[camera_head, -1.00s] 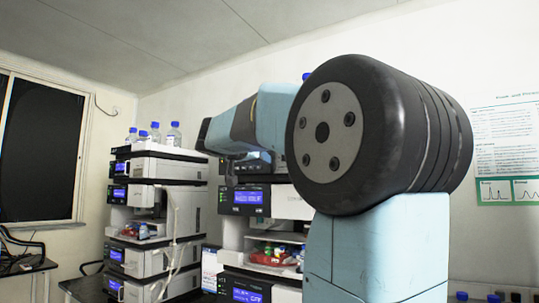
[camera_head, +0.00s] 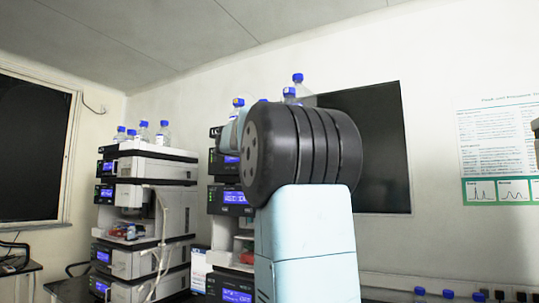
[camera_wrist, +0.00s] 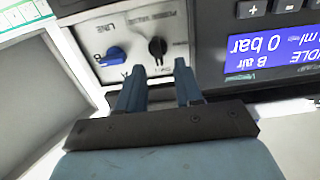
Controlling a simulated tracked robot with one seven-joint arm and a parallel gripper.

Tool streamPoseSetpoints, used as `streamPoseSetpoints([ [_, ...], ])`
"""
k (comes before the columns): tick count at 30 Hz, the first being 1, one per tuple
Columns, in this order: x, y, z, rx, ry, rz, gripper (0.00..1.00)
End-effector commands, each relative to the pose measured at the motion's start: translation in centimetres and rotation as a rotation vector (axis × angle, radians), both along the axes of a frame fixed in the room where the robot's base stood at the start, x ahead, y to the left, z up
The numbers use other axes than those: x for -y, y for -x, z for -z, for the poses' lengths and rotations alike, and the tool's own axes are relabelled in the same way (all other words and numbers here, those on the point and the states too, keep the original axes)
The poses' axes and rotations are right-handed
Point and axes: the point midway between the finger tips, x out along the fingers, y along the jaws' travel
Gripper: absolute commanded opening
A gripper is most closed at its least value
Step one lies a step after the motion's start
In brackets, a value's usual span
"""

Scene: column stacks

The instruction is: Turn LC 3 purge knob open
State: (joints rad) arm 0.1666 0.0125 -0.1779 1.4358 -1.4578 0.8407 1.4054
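In the wrist view, upside down, a black knob (camera_wrist: 157,47) sits on a light grey panel under lettering that seems to read purge valve. A blue knob (camera_wrist: 112,56) sits to its left, near the word LINE. My gripper (camera_wrist: 160,68) is open, its two blue fingers pointing at the panel. The black knob shows just beyond the fingertips, in line with the gap between them; I see no contact. The head view does not show the gripper, as my arm blocks the middle. I cannot read which stack this panel belongs to.
A blue display (camera_wrist: 270,50) beside the knobs reads idle and 0 bar. In the head view, an instrument stack (camera_head: 175,168) stands left and another (camera_head: 228,200) is partly behind my arm. Bottles (camera_head: 163,133) stand on top. A dark screen (camera_head: 385,150) hangs behind.

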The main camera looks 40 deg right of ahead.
Motion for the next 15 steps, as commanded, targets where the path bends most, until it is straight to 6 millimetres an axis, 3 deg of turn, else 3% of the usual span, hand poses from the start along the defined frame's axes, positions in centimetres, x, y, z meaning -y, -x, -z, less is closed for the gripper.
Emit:
streamPoseSetpoints([
  [6,2.1,-0.9,0.0,0.000,0.000,0.001,0.35],
  [15,2.6,-1.1,0.0,0.001,0.000,0.000,0.35],
])
